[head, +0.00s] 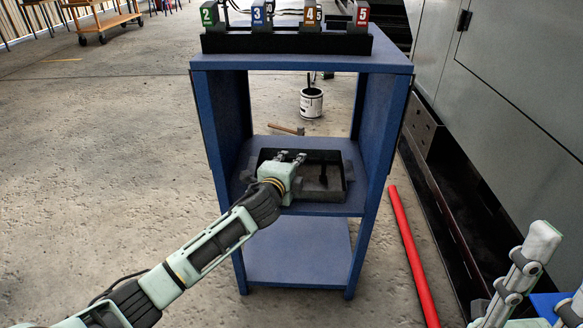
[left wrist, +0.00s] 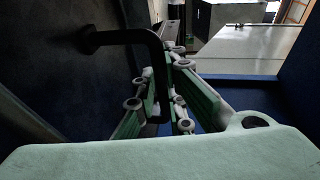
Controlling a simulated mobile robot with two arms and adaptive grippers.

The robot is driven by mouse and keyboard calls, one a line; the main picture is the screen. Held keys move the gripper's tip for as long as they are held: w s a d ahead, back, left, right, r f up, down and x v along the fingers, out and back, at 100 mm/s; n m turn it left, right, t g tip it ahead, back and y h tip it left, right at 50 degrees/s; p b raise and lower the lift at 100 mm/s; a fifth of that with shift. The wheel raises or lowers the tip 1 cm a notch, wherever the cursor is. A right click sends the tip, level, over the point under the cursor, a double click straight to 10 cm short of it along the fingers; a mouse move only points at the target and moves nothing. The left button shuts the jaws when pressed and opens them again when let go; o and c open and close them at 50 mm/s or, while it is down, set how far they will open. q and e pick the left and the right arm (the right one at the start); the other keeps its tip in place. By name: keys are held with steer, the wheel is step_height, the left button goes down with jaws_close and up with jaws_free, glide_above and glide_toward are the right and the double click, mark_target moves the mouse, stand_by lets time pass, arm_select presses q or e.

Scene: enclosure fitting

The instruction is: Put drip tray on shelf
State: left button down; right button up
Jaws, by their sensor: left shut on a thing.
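The drip tray (head: 322,195) is a dark, shallow rectangular tray. In the head view it is within the middle shelf (head: 352,207) of a blue stand and looks roughly level. My left gripper (head: 290,157) is at the tray's left side, shut on its handle. In the left wrist view a bent black handle (left wrist: 157,62) passes between the green-sided fingers (left wrist: 172,105). The gripper hides part of the tray's left side. Whether the tray's underside rests fully on the shelf cannot be told. Part of my right gripper (head: 528,262) shows at the lower right, apart from the stand.
A black rack with numbered blocks (head: 309,15) stands on the stand's top (head: 300,60). The lower shelf (head: 298,252) is bare. A red bar (head: 411,255) and a grey cabinet (head: 510,70) are at the right. A paint can (head: 311,102) and hammer (head: 287,128) are behind.

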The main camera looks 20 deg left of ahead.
arm_select(q)
steer(key=shift+r, duration=0.2)
steer(key=shift+f, duration=0.15)
steer(key=c, duration=2.2)
jaws_free()
steer(key=shift+f, duration=0.15)
steer(key=o, duration=0.4)
